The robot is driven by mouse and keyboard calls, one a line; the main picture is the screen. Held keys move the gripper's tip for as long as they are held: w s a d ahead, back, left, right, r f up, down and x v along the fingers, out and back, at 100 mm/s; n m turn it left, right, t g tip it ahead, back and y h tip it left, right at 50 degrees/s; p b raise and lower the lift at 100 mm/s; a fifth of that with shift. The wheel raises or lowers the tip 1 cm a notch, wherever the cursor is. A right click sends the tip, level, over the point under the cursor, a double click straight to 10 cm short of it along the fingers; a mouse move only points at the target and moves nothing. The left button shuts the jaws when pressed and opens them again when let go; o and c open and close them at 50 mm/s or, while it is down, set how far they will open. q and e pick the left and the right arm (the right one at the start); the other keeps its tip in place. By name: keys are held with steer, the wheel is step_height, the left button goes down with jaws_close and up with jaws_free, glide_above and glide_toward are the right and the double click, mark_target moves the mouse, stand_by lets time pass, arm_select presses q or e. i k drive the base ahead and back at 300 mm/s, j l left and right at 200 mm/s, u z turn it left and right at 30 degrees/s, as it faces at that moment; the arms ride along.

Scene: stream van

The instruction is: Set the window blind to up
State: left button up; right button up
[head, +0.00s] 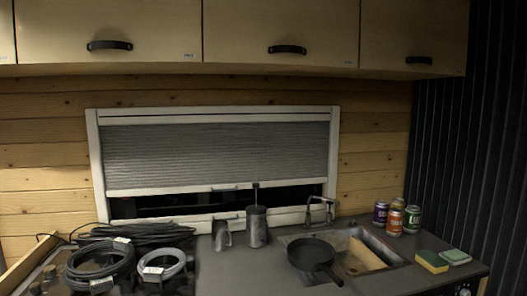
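The window blind (216,155) is a grey pleated sheet in a white frame (96,160) on the wood wall. It is drawn most of the way down. Its white bottom bar (170,190) has a small handle (224,188) near the middle. A dark strip of window (150,206) shows below the bar. Neither of my grippers is in view.
The counter below holds coiled cables (97,265), a metal mug (221,236), a canister (257,227), a faucet (322,209), a pan (314,256) at the sink (384,247), cans (395,221) and sponges (432,262). Cabinets (280,25) hang above.

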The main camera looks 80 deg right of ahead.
mark_target(139, 160)
steer(key=z, duration=2.5)
steer(key=i+j+z, duration=0.1)
steer(key=i+z, duration=0.25)
steer(key=i+j+z, duration=0.25)
steer(key=z, duration=0.15)
steer(key=i, duration=0.1)
